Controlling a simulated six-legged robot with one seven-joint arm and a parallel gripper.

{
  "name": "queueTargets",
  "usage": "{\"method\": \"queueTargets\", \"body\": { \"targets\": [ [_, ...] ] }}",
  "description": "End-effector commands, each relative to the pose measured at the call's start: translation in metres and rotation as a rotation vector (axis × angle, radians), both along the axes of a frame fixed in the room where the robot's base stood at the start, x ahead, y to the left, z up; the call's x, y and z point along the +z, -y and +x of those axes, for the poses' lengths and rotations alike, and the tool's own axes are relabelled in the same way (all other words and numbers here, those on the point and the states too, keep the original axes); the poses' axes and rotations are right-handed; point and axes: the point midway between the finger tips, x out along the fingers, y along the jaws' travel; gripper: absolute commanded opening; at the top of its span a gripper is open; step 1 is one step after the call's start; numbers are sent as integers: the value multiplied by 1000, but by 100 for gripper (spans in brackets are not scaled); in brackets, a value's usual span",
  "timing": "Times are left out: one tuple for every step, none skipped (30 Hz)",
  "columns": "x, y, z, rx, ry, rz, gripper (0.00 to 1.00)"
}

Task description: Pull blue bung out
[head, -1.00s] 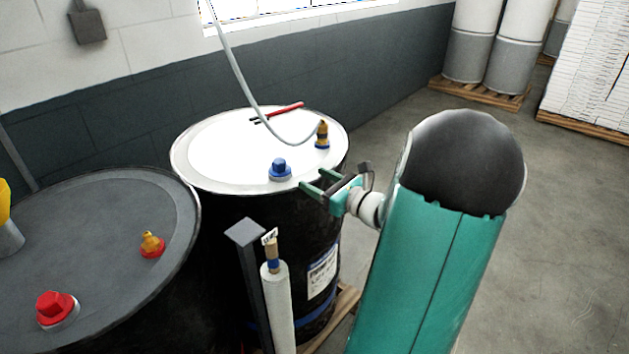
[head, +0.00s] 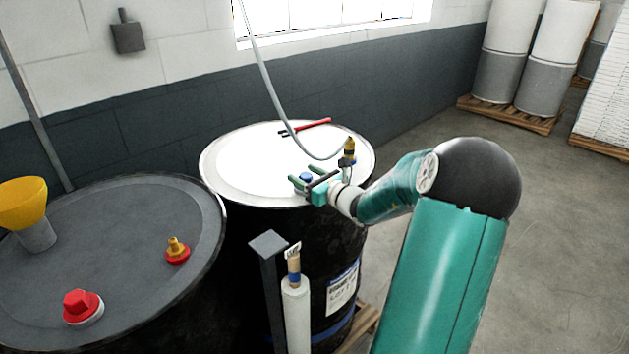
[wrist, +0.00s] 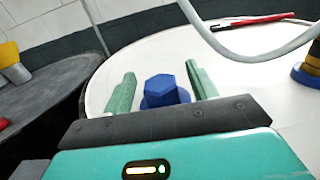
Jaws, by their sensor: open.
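The blue bung (head: 306,177) sits in the white top of the drum (head: 233,170), near its front edge. In the wrist view the bung (wrist: 161,91) has a hexagonal head on a round blue flange. My gripper (head: 298,182) is over the drum top, with its green fingers open. In the wrist view the fingers of my gripper (wrist: 160,88) stand on either side of the bung, with a gap visible on both sides. The gripper body hides the near edge of the bung's base in the wrist view.
A brass fitting with a blue base (head: 348,150) and a hose (head: 270,90) stand right of the bung. A red-handled tool (head: 312,125) lies behind. A dark drum (head: 120,230) with a red bung (head: 82,306) and yellow funnel (head: 22,203) is left. A grey post (head: 270,285) stands in front.

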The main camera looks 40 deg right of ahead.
Motion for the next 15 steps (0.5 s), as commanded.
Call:
{"method": "queueTargets", "body": {
  "targets": [
    [0,0,1,0,0,0,58],
    [0,0,1,0,0,0,58],
    [0,0,2,0,0,0,58],
    [0,0,2,0,-1,0,58],
    [0,0,1,0,-1,0,58],
    [0,0,1,0,-1,0,58],
    [0,0,1,0,-1,0,58],
    [0,0,1,0,-1,0,56],
    [0,0,1,0,-1,-1,48],
    [0,0,1,0,-1,-1,42],
    [0,0,1,0,-1,-1,37],
    [0,0,1,0,-1,-1,29],
    [0,0,1,0,-1,-1,23],
    [0,0,1,0,-1,-1,17],
    [0,0,1,0,-1,-1,10]
  ]
}}
